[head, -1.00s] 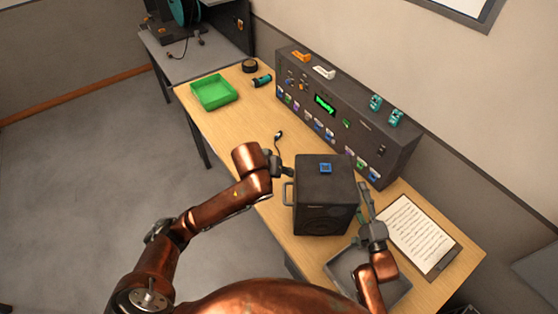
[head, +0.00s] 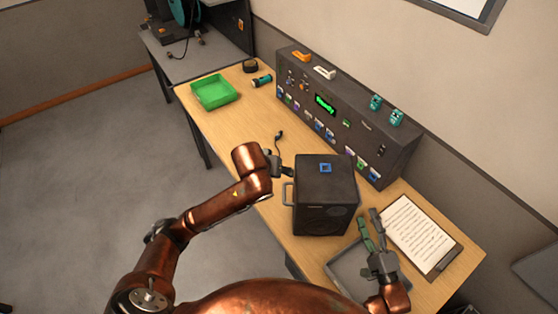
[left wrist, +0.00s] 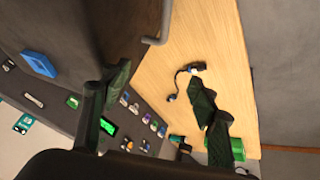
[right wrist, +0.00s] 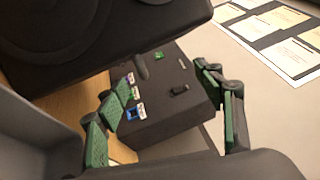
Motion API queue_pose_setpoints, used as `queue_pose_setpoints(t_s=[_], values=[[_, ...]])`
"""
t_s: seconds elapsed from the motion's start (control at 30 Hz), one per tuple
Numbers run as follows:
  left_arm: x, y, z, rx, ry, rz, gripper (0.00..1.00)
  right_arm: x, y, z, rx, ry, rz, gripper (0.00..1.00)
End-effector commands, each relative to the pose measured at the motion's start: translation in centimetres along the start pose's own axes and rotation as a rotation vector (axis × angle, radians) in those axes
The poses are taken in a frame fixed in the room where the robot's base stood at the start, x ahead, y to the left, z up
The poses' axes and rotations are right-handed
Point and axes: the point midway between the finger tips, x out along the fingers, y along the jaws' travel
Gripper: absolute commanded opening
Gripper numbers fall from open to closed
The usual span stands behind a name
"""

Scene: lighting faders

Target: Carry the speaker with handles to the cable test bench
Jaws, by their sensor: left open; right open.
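The speaker (head: 322,208) is a black box with a blue square on top. It stands upright on the wooden desk, with a side handle (head: 288,194) on its left. It fills the upper left of the left wrist view (left wrist: 85,35) and the right wrist view (right wrist: 110,35). My left gripper (head: 283,170) is open beside the speaker's back left; the handle lies outside its fingers (left wrist: 163,25). My right gripper (head: 369,232) is open and empty, apart from the speaker's right side. A grey bench (head: 215,60) with a teal reel stands at the far left; I take it as the cable test bench.
A fader console (head: 340,112) runs along the desk's back. A green tray (head: 213,91) is at the desk's far end. A grey tray (head: 345,270) and a clipboard (head: 420,230) lie near my right gripper. A small cable (head: 279,140) lies behind my left gripper. Floor at left is clear.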

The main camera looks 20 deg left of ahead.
Motion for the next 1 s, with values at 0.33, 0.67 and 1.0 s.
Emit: queue_pose_setpoints(t_s=[0.33, 0.67, 1.0], values=[[0.0, 0.0, 0.0, 0.000, 0.000, 0.000, 0.55, -2.5, -0.1, 0.0, -0.001, 0.000, -0.001, 0.62], [0.0, 0.0, 0.0, 0.000, 0.000, 0.000, 0.55, -2.4, 0.0, -0.1, -0.001, 0.001, -0.001, 0.62], [0.0, 0.1, 0.0, 0.001, 0.000, 0.001, 0.55, -2.5, 0.0, -0.1, 0.000, 0.002, 0.000, 0.62]])
